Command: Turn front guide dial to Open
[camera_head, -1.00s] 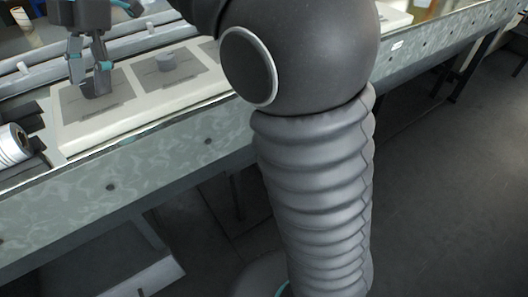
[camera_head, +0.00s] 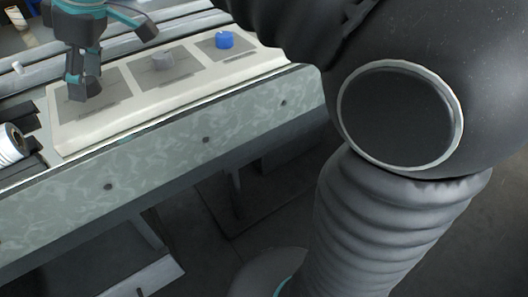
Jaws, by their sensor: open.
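A pale panel (camera_head: 118,128) carries a row of grey square plates with dials. My gripper (camera_head: 83,90) points down over the left plate (camera_head: 119,93), with its fingertips low at the plate. Any dial there is hidden by the fingers, and I cannot tell whether they touch one. My gripper is open.
The machine's speckled side wall (camera_head: 160,160) runs below the panel. A white roll (camera_head: 12,143) lies at the left edge, and a small white peg (camera_head: 18,68) stands behind it. Dark open floor (camera_head: 270,225) shows in front of the machine.

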